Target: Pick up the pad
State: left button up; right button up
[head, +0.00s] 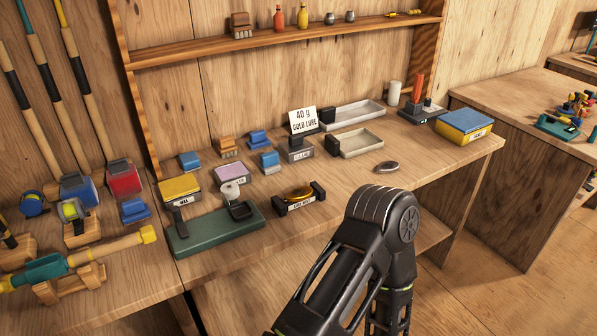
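I cannot tell for sure which thing is the pad. A flat green base (190,240) with a dark square piece (241,211) and a white roll (229,190) on it lies near the bench's front left. A yellow-topped block (179,187) and a pink-topped block (230,172) lie behind it. A larger blue-topped, yellow-sided block (464,124) lies at the bench's right end. One of my arms shows at the lower middle, bent, in front of the bench. Neither gripper is in view.
A labelled black holder with a gold lure (299,198) stands at the front. Two shallow trays (361,142) (352,114) lie behind, near a "40 g gold lure" sign (303,120). A silver oval piece (387,167) lies alone. Bench space around it is clear.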

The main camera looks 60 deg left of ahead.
aim_at(270, 162)
jog(key=u, duration=1.7)
